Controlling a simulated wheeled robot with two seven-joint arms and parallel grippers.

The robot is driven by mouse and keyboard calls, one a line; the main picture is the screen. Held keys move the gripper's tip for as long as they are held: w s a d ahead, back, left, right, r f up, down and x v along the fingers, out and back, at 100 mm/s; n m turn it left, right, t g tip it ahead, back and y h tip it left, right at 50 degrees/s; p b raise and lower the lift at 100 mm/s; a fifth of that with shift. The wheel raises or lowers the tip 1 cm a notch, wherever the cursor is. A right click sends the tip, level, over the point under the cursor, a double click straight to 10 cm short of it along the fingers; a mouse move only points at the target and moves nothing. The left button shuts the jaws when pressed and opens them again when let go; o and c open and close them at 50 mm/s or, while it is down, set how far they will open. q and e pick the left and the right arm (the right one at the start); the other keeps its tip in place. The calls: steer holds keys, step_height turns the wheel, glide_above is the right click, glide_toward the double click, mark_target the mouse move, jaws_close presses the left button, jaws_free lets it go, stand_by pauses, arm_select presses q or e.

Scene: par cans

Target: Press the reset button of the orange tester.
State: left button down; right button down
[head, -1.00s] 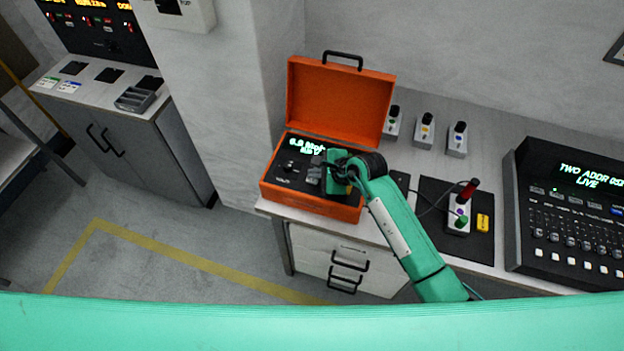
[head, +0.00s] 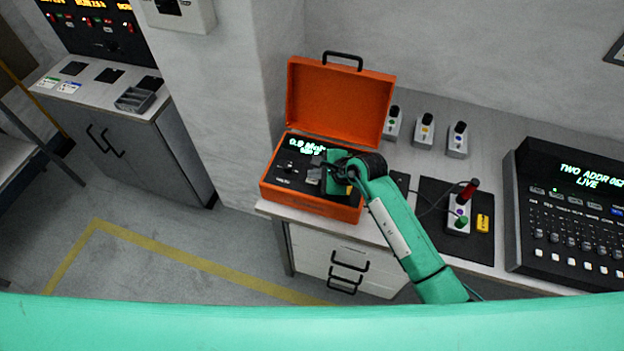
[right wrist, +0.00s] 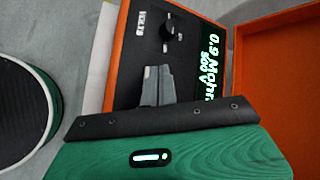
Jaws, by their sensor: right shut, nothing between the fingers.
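The orange tester (head: 340,100) stands open on the bench, its lid raised at the back. Its dark panel has a lit display (head: 306,146), which reads about "0.9 Mohm, 500 V" in the right wrist view (right wrist: 212,70). A black knob (right wrist: 168,32) and a small white label (right wrist: 141,22) show on the panel. My right gripper (head: 315,170) is shut and empty, its tips over the panel's middle. In the right wrist view the closed fingers (right wrist: 157,86) cover part of the panel. I cannot make out the reset button or whether the tips touch anything. My left gripper is not in view.
Right of the tester, a dark mat (head: 432,192) carries a small device with a red-topped plug (head: 468,190) and a yellow block (head: 483,223). Several switch boxes (head: 426,130) stand behind. A lighting console (head: 570,210) fills the bench's right end.

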mark_target(315, 182)
steer(key=shift+f, duration=0.1)
stand_by(0.5)
steer(key=shift+f+b, duration=0.3)
steer(key=shift+b, duration=0.1)
steer(key=shift+f+b, duration=0.35)
stand_by(0.5)
steer(key=shift+r, duration=0.1)
steer(key=shift+r+p, duration=0.5)
steer(key=shift+r, duration=0.15)
steer(key=shift+r, duration=0.15)
steer(key=shift+r+p, duration=1.65)
steer(key=shift+r, duration=0.75)
